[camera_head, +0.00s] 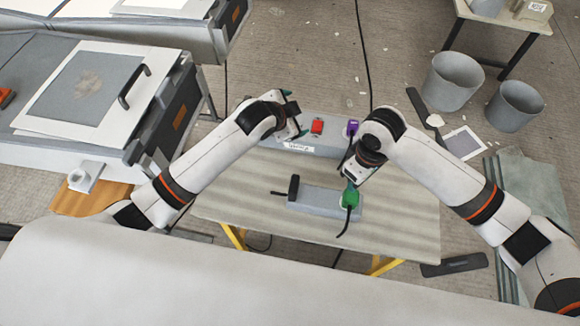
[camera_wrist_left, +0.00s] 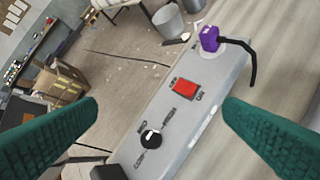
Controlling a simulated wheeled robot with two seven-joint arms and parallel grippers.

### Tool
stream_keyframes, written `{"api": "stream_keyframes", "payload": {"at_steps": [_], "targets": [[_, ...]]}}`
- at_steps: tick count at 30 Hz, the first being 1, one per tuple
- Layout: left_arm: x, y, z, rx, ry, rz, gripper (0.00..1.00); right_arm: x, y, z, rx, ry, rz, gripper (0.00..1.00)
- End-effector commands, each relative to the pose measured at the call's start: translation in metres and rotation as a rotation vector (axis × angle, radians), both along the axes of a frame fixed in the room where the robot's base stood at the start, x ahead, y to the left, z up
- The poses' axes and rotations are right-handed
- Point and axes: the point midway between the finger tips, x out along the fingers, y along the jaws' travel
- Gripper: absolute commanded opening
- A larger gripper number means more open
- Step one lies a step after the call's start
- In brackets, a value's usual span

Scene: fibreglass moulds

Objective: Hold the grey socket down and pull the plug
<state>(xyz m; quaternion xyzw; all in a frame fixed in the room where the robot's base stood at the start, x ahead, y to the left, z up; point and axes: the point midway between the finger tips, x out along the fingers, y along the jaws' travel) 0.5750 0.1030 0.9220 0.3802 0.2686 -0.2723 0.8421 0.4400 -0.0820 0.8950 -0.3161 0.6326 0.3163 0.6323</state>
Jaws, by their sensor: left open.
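A grey socket block (camera_head: 318,200) lies on the table, with a black upright piece (camera_head: 293,188) at its left end. A green plug (camera_head: 349,197) with a black cord sits at its right end. My right gripper (camera_head: 350,184) is directly over the green plug; whether its fingers are closed on it cannot be made out. My left gripper (camera_head: 296,113) is open and empty by the left end of a long grey box (camera_head: 290,144) at the table's back. In the left wrist view, its teal fingers (camera_wrist_left: 162,105) stand wide apart, with the grey box beyond them.
The grey box carries a red switch (camera_head: 317,126), a black knob (camera_wrist_left: 151,138) and a purple plug (camera_head: 352,128) with a black cord. The wooden tabletop (camera_head: 240,195) is clear left of the socket. Buckets (camera_head: 453,80) stand on the floor at right; a mould bench (camera_head: 95,90) is at left.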

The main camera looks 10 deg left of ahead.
Motion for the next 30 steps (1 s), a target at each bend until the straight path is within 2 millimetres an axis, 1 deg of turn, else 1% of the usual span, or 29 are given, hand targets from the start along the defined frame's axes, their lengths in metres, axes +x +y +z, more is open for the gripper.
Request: {"api": "stream_keyframes", "payload": {"at_steps": [1,3,6,9,12,15,20,23,26,30], "targets": [[-0.011,-0.007,-0.009,0.050,0.080,-0.035,0.91,0.000,0.000,0.000,0.000,0.000,0.000,0.36],[-0.030,-0.014,-0.023,0.127,0.195,-0.093,0.91,0.000,0.000,0.000,0.000,0.000,0.000,0.36],[-0.060,-0.021,-0.036,0.233,0.353,-0.190,0.91,0.000,0.000,0.000,0.000,0.000,0.000,0.36],[-0.087,-0.023,-0.043,0.327,0.488,-0.290,0.91,0.000,0.000,0.000,0.000,0.000,0.000,0.36],[-0.110,-0.024,-0.045,0.400,0.593,-0.376,0.91,0.000,0.000,0.000,0.000,0.000,0.000,0.36],[-0.125,-0.022,-0.045,0.450,0.661,-0.436,0.91,0.000,0.000,0.000,0.000,0.000,0.000,0.36],[-0.135,-0.021,-0.047,0.483,0.710,-0.479,0.91,0.000,0.000,0.000,0.000,0.000,0.000,0.36],[-0.136,-0.020,-0.056,0.487,0.716,-0.480,0.91,0.000,0.000,0.000,0.000,0.000,0.000,0.36],[-0.137,-0.020,-0.072,0.486,0.718,-0.480,0.91,0.000,0.000,0.000,0.000,0.000,0.000,0.36],[-0.137,-0.020,-0.100,0.485,0.716,-0.479,0.91,0.000,0.000,0.000,0.000,0.000,0.000,0.36]]}}
